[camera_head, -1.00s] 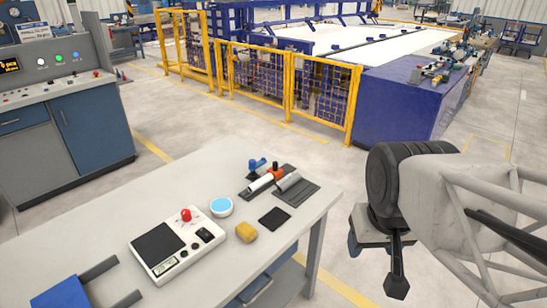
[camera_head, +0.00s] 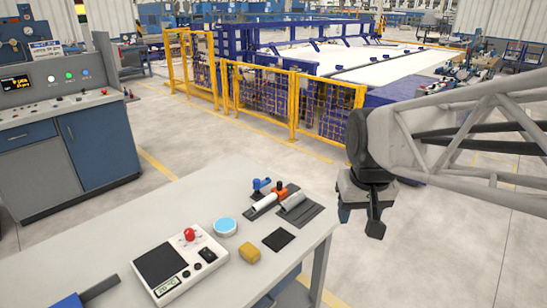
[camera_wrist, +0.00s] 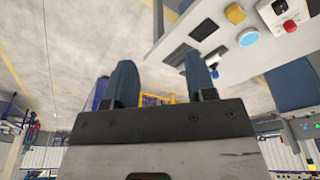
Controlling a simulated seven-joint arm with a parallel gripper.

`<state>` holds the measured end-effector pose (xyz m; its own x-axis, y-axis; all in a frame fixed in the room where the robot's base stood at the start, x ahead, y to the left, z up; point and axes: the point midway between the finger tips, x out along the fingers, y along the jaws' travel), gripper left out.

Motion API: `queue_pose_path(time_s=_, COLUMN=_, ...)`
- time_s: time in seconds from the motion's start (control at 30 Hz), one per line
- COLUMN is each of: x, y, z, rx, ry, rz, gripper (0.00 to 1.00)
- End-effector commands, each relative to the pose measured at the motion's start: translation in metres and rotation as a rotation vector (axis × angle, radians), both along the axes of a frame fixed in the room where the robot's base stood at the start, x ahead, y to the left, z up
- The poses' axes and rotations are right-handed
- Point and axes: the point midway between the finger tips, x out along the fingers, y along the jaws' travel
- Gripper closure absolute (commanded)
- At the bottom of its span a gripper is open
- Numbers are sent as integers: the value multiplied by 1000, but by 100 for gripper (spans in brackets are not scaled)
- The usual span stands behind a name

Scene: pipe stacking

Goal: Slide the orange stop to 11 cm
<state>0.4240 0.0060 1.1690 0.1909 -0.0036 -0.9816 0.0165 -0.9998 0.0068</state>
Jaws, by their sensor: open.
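The orange stop (camera_head: 279,189) is a small block at the back right corner of the workbench. It sits beside a white pipe (camera_head: 265,203) and a grey pipe (camera_head: 294,200) on a dark fixture plate (camera_head: 301,214). A blue part (camera_head: 261,185) stands just left of it. Any scale marks are too small to read. My gripper (camera_head: 360,220) hangs to the right of the bench, apart from the stop. In the wrist view my gripper (camera_wrist: 160,78) shows two dark blue fingers spread apart with nothing between them.
The workbench (camera_head: 140,236) carries a white device with a red knob (camera_head: 179,261), a light-blue disc (camera_head: 225,226), a yellow block (camera_head: 249,252) and a black pad (camera_head: 279,239). A yellow fence (camera_head: 294,105) stands behind. Open floor lies right of the bench.

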Motion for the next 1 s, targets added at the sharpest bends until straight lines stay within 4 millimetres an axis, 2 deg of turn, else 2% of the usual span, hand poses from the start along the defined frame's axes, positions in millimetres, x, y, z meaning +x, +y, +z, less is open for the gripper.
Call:
queue_pose_path(time_s=0.1, x=30, y=3, z=3, rx=0, ry=12, rz=9, gripper=49)
queue_pose_path(time_s=0.53, x=134, y=19, z=3, rx=-2, ry=47, rz=43, gripper=49)
queue_pose_path(time_s=1.0, x=247, y=42, z=-22, rx=-5, ry=86, rz=79, gripper=49)
